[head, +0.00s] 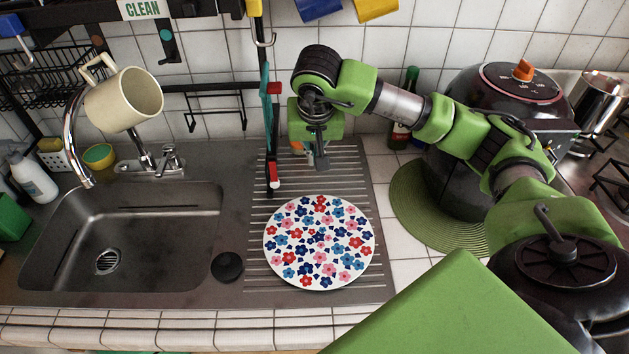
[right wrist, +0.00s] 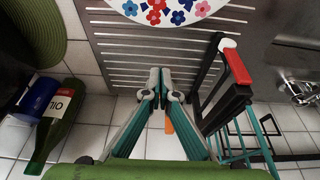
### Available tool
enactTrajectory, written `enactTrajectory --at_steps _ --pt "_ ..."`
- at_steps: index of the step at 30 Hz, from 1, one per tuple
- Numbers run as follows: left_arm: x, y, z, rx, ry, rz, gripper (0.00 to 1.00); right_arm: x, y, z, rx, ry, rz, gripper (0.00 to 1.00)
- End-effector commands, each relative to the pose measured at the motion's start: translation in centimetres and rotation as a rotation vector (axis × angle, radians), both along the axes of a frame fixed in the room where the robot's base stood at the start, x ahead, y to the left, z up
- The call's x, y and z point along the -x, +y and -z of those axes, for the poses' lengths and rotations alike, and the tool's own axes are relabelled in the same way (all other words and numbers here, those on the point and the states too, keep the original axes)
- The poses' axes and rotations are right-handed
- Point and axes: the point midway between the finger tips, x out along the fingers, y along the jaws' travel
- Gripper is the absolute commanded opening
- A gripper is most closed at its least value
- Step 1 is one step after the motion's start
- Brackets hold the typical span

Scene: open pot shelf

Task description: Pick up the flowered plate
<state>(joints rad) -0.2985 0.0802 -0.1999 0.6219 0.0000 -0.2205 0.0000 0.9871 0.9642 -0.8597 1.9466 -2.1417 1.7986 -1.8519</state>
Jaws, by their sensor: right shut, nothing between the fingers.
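The flowered plate (head: 319,243) is white with red, pink and blue flowers. It lies flat on the ribbed drainboard to the right of the sink. Its edge also shows at the top of the right wrist view (right wrist: 168,12). My right gripper (head: 320,160) is over the back of the drainboard, behind the plate and apart from it. In the right wrist view its fingertips (right wrist: 159,76) are together with nothing between them. My left gripper is not in view.
A dark rack post with a red-tipped part (head: 273,178) stands just left of my right gripper. A cream mug (head: 124,101) hangs over the sink (head: 125,240). A black stopper (head: 227,267) lies left of the plate. A black cooker on a green mat (head: 410,220) and a bottle (head: 402,125) are to the right.

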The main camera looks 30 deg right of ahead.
Motion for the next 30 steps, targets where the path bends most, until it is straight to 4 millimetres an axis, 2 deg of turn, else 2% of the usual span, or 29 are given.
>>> enactTrajectory --at_steps 5,15,21,30 --pt "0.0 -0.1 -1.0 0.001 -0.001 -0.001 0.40 -0.5 -0.4 2.2 0.000 0.008 0.000 0.00" --pt "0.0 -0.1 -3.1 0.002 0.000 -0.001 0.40 -2.6 -1.7 9.0 0.001 0.006 0.001 0.00" --pt "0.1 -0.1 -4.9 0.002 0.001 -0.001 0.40 -0.1 -0.1 8.7 0.001 0.003 -0.002 0.00" --pt "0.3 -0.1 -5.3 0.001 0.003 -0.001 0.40 0.8 0.5 9.0 0.000 0.000 0.000 0.00"
